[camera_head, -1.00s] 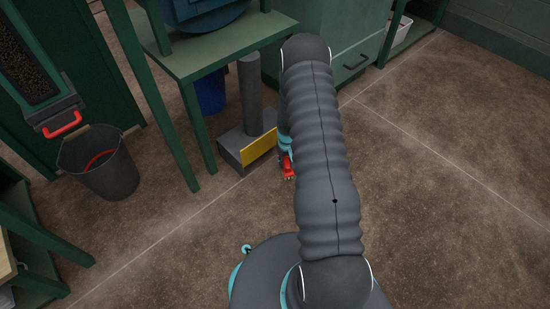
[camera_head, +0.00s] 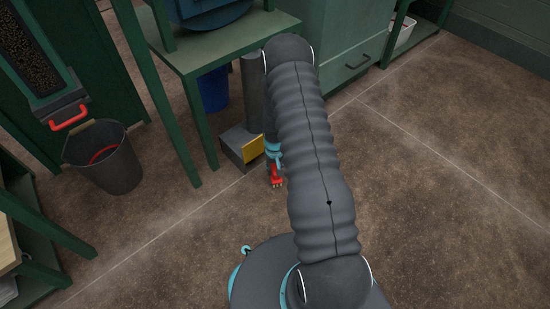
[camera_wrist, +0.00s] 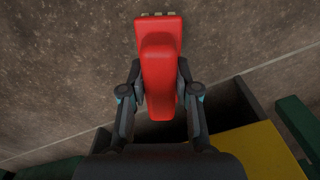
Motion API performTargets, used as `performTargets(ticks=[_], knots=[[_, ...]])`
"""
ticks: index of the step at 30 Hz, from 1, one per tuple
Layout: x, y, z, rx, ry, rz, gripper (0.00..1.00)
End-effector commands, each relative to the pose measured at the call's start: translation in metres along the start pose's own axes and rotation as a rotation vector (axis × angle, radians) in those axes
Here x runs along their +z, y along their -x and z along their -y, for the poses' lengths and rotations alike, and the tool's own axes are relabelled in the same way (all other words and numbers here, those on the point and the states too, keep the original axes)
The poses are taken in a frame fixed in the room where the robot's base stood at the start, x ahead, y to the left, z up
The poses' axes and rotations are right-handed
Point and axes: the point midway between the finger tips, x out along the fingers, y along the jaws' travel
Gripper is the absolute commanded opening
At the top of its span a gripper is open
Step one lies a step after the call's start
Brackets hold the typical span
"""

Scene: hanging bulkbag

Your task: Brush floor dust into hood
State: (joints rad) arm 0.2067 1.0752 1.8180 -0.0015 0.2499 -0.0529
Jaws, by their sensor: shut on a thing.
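My gripper (camera_wrist: 160,82) is shut on a red brush (camera_wrist: 160,65), with one finger on each side of its handle. The brush's pale bristle tips show at the top of the wrist view. In the head view the brush (camera_head: 276,177) is low over the floor, in front of the hood; I cannot tell if it touches the floor. The hood (camera_head: 232,142) is a grey box on the floor under a grey duct, with a yellow plate (camera_head: 253,149) on its front. My gripper hides part of its right side. The floor is mottled brown, and I cannot pick out separate dust.
A green stand (camera_head: 203,150) has legs left of the hood, with a blue bin (camera_head: 213,92) behind. A dark bucket (camera_head: 110,172) stands at left. A green cabinet (camera_head: 345,45) is behind my arm. Floor at right is clear.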

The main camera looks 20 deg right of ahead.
Motion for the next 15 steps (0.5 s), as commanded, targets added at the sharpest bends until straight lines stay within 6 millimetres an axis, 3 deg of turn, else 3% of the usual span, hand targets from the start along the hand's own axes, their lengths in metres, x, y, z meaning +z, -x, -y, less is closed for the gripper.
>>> performTargets(ticks=[2,15], knots=[[-0.002,0.022,-0.002,0.000,-0.003,-0.006,0.00],[-0.001,0.060,-0.001,0.000,-0.001,-0.003,0.00]])
